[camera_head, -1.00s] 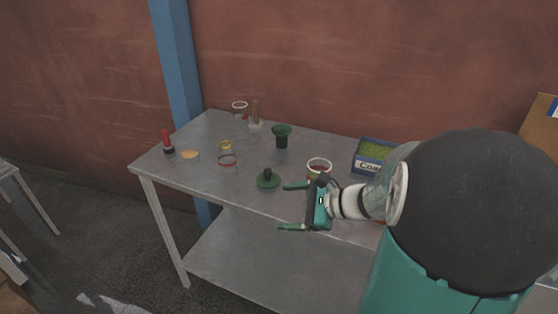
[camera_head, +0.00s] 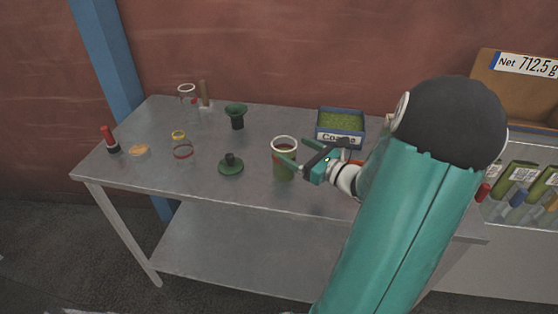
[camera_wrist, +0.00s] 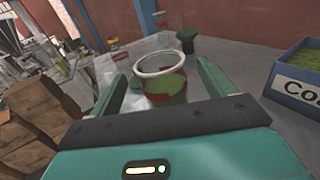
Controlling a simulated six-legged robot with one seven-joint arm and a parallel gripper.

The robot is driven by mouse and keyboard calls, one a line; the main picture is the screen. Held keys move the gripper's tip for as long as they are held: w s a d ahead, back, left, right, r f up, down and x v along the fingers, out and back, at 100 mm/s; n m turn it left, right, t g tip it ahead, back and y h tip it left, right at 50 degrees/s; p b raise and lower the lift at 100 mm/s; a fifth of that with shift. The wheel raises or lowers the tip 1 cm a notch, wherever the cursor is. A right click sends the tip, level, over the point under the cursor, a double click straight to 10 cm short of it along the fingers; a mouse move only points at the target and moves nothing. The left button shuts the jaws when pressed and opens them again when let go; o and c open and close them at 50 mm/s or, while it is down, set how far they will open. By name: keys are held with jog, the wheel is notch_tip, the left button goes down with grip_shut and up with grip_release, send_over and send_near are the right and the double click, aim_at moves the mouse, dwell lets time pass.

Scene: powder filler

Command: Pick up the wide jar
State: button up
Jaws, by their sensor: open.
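The wide jar (camera_head: 284,173) is clear with a white rim and green contents. It stands upright near the front middle of the table. In the wrist view the jar (camera_wrist: 165,84) sits between the two green fingers, just ahead of the palm. My gripper (camera_head: 296,151) is open, with a finger to each side of the jar; it also shows in the wrist view (camera_wrist: 161,78). I cannot tell whether either finger touches the glass. One finger crosses in front of the jar in the head view.
A blue box of green powder (camera_head: 340,131) stands right of the jar. A green funnel (camera_head: 236,112), a green lid-like piece (camera_head: 231,166), a small clear jar (camera_head: 182,146) and a taller clear jar (camera_head: 187,99) stand to the left.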

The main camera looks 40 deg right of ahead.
jog(key=f, duration=0.4)
jog(key=s+f, duration=0.1)
jog(key=f, duration=0.1)
jog(key=shift+f, duration=0.1)
jog(key=shift+w+f, duration=0.55)
jog(key=shift+f, duration=0.1)
jog(key=w, duration=0.4)
jog(key=w+a, duration=0.1)
jog(key=w, duration=0.1)
jog(key=shift+w, duration=0.35)
jog(key=shift+c, duration=0.4)
jog(key=shift+r, duration=0.1)
jog(key=c, duration=1.1)
